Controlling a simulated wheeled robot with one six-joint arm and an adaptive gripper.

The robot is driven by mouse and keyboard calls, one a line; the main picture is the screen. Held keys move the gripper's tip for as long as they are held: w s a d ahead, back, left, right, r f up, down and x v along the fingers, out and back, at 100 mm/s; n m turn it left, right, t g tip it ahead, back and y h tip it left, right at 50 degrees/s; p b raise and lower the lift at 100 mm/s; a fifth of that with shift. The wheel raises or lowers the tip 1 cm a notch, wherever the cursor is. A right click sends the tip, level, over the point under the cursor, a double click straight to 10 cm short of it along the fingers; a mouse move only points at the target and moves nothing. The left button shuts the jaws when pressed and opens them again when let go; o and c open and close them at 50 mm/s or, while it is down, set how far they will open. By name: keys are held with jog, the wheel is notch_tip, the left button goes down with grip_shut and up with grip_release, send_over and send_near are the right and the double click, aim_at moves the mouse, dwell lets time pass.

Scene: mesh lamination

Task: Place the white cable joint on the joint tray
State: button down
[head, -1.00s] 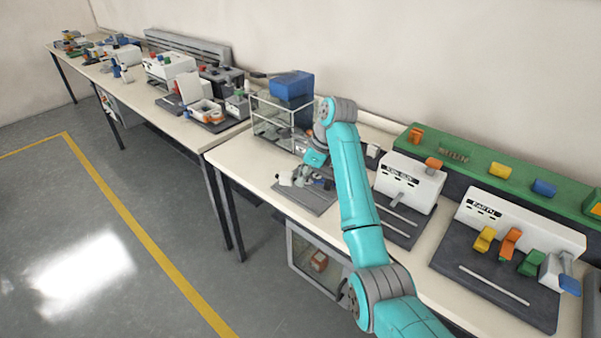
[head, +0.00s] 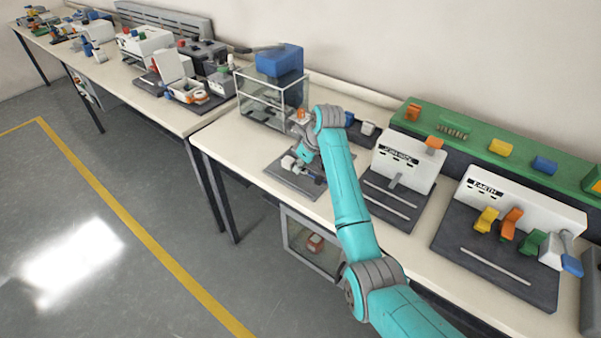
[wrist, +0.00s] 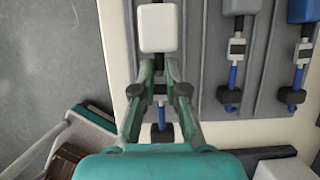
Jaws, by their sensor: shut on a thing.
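The white cable joint (wrist: 157,28) has a white block head and a dark body with a blue part below it. My gripper (wrist: 160,88) is shut on its narrow body just below the white head. In the wrist view it lines up with the leftmost lane of the grey joint tray (wrist: 200,62). I cannot tell whether it touches the tray. A grey-headed joint (wrist: 238,48) and a blue-headed joint (wrist: 300,50) lie in lanes to the right. In the head view the white head (head: 289,162) shows over the tray (head: 283,183), with my gripper (head: 306,170) partly hidden by my arm.
A glass-walled frame with a blue box (head: 279,60) stands behind the tray. A white labelled fixture (head: 405,165) stands to the right. The table's front edge runs close to the tray. An open-fronted cabinet (head: 312,245) hangs below the table.

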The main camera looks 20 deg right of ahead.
aim_at(300, 180)
jog(key=shift+f, duration=1.5)
jog(key=shift+f, duration=0.15)
jog(key=c, duration=1.2)
grip_release()
jog(key=v, duration=1.2)
jog(key=shift+r, duration=0.2)
